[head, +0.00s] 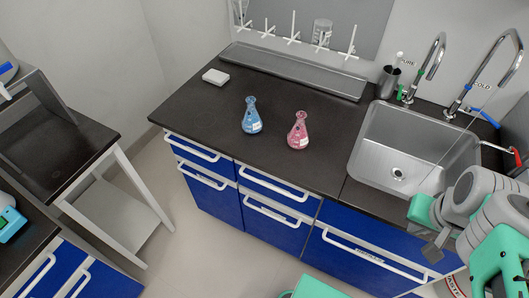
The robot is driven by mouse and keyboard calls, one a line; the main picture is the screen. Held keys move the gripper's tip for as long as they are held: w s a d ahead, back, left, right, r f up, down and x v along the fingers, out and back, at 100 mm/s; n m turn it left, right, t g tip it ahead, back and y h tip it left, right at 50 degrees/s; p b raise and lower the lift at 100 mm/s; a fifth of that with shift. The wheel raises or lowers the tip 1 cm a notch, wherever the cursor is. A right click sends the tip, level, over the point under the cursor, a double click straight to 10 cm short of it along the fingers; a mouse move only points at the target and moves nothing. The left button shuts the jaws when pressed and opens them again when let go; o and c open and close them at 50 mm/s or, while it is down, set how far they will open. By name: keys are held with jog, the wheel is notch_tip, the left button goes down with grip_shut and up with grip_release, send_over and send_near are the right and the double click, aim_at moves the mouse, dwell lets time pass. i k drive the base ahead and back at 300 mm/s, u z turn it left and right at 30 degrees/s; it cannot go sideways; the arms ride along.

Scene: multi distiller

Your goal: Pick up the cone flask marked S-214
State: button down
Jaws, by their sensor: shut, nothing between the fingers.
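Two cone flasks stand upright on the dark counter. One cone flask with blue liquid (251,117) is in the middle of the counter. The other cone flask with pink liquid (298,131) is to its right and slightly nearer. Each has a small white label, too small to read, so I cannot tell which is S-214. My gripper (432,248) is at the lower right, in front of the sink, shut and empty. It is well apart from both flasks.
A steel sink (364,150) with curved taps (433,60) lies right of the flasks. A drying rack (292,70) with pegs stands behind. A white block (215,77) sits at the back left. The counter around the flasks is clear. Blue drawers with white handles (277,184) are below.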

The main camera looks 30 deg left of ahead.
aim_at(298, 138)
jog(key=u, duration=0.35)
jog(key=k, duration=0.8)
jog(key=u, duration=0.25)
jog(key=i, duration=0.85)
jog(key=u, duration=0.4)
jog(key=k, duration=0.45)
jog(key=u, duration=1.5)
jog(key=i, duration=0.65)
jog(key=u, duration=0.25)
